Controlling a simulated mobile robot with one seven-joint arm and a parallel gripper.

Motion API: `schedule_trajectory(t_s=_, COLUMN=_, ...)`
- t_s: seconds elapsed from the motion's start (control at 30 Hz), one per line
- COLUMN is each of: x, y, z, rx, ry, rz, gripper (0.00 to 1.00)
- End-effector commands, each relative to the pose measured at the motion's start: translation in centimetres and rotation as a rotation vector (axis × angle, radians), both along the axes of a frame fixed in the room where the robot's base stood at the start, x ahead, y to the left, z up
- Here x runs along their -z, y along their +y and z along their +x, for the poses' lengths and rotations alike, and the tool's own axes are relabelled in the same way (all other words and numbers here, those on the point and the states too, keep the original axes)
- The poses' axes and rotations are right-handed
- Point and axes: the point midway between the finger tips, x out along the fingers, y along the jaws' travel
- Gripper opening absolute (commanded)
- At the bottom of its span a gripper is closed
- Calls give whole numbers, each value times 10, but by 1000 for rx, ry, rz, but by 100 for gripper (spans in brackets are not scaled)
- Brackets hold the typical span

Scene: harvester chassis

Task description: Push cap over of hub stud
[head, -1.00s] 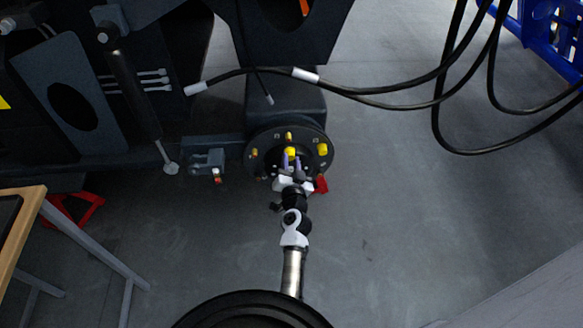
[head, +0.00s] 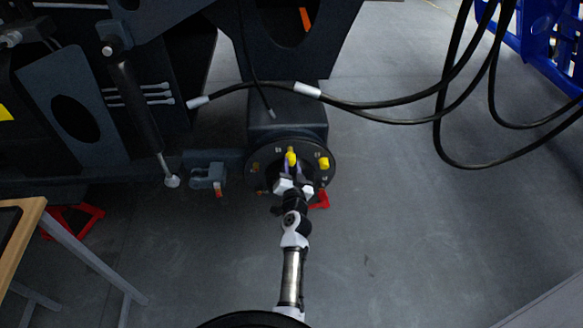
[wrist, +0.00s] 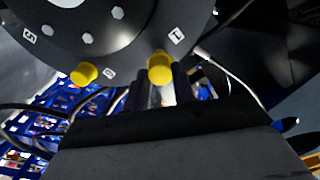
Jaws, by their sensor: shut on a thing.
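The round black hub (head: 264,152) faces me in the head view, with brass studs such as the left stud (head: 255,168). My gripper (head: 291,170) is shut on a yellow cap (head: 291,158), held in front of the hub's top stud position. The wrist view shows this held cap (wrist: 160,68) between the fingertips of my gripper (wrist: 161,84), against the hub face (wrist: 100,20) near a "1" mark. The stud behind it is hidden, and I cannot tell how far the cap is over it. A second yellow cap (head: 323,163) sits on the neighbouring stud, also seen in the wrist view (wrist: 84,74).
Black hoses (head: 400,105) hang across the upper right. A red stand (head: 320,200) is on the floor below the hub. A wooden-topped table (head: 25,225) stands at lower left. The floor right of my arm is clear.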

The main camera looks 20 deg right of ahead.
Motion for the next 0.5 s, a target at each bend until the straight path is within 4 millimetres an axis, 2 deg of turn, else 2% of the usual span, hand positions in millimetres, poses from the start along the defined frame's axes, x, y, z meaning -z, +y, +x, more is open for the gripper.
schedule_trajectory(t_s=0.5, x=0, y=-3, z=10, rx=0, ry=0, rz=1, gripper=13)
